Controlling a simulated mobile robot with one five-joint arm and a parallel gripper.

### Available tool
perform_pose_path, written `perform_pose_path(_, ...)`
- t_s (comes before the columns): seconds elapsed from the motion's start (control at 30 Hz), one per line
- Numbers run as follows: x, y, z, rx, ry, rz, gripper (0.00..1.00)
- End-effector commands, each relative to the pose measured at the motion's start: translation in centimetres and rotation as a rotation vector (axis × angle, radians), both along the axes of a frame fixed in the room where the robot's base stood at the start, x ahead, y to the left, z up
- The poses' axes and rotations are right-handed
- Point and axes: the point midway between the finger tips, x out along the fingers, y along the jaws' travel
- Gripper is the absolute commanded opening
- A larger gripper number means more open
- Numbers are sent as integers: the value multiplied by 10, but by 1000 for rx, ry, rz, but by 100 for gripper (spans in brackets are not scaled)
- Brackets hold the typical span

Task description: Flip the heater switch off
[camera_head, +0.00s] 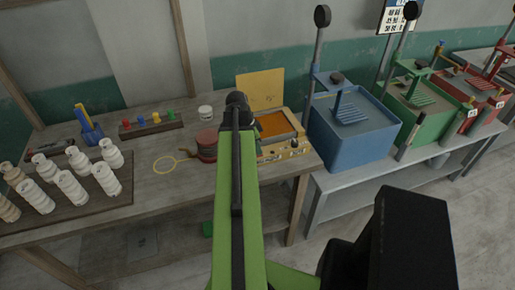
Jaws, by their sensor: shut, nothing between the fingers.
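No thing here is plainly marked as the heater. A yellowish box (297,146) with an orange top surface stands at the right end of the wooden table, a yellow panel (260,88) upright behind it. Small dark knobs or switches show on its front edge, too small to tell apart or to read their position. My green and black arm reaches up the middle of the picture and ends in a dark joint just left of this box, overlapping its left side. My gripper's fingers do not show.
A reddish-brown spool (207,146) and a white jar (205,112) stand left of the arm. White bottles (72,187) stand on a dark board at the left. Blue (355,140), green (428,118) and red (470,90) lever machines fill the right bench.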

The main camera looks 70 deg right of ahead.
Motion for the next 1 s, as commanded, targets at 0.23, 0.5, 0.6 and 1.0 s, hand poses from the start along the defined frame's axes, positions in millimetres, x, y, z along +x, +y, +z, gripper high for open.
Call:
perform_pose_path(0.23,0,0,-2,2,-2,-1,0)
perform_pose_path(0.5,7,-9,1,1,-3,-2,0)
perform_pose_path(0.6,9,-13,2,1,-3,-2,0)
perform_pose_path(1.0,10,-13,5,1,-2,-2,0)
